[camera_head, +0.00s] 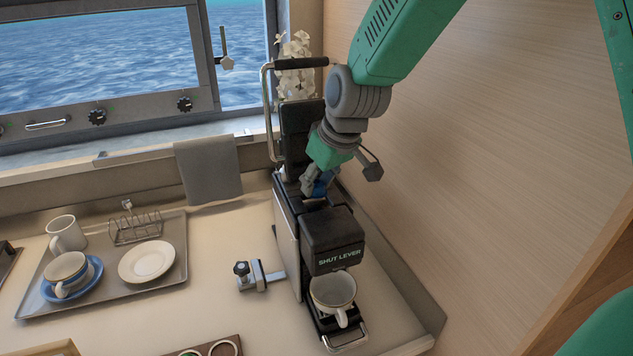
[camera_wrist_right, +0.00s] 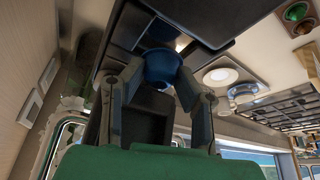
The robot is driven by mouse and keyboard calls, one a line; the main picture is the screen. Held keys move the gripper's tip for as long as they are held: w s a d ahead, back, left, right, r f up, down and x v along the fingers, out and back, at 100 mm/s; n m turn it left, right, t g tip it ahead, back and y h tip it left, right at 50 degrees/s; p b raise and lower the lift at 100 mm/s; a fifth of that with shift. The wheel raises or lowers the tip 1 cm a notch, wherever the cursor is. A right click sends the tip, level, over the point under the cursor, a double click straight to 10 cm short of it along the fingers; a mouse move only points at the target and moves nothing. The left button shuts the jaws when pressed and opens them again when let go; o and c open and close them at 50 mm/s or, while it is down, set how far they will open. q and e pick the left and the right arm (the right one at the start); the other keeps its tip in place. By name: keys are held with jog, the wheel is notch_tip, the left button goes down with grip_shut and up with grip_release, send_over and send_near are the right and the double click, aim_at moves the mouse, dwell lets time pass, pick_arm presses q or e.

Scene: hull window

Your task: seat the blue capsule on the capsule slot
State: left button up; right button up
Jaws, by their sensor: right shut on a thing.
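The blue capsule (camera_head: 323,185) is between the fingers of my right gripper (camera_head: 314,184), over the top opening of the black coffee machine (camera_head: 335,222). In the right wrist view the blue capsule (camera_wrist_right: 162,66) sits between the two finger pads of the shut gripper (camera_wrist_right: 160,78), with dark machine surfaces close around it. The capsule slot is hidden behind the gripper and capsule, so I cannot tell whether the capsule touches it. The machine's lever (camera_head: 301,63) stands raised. My left gripper is out of view.
A cup (camera_head: 333,289) stands under the machine's "SHUT LEVER" head. A tray (camera_head: 160,276) at left holds a mug, a cup on a blue saucer, a plate and a rack. A clamp (camera_head: 262,276) sticks out left of the machine. The wooden wall (camera_head: 500,130) is close at right.

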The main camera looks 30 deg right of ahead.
jog(key=shift+f+b, duration=0.45)
jog(key=shift+f, duration=0.5)
dwell(0.5)
jog(key=shift+f+p, duration=0.1)
jog(key=shift+p, duration=0.3)
dwell(1.3)
dwell(0.3)
jog(key=o, duration=0.7)
jog(key=shift+c, duration=0.2)
jog(key=shift+p+v, duration=0.5)
jog(key=shift+v, duration=0.4)
jog(key=shift+r, duration=0.2)
jog(key=shift+s+r, duration=0.3)
jog(key=shift+r, duration=0.15)
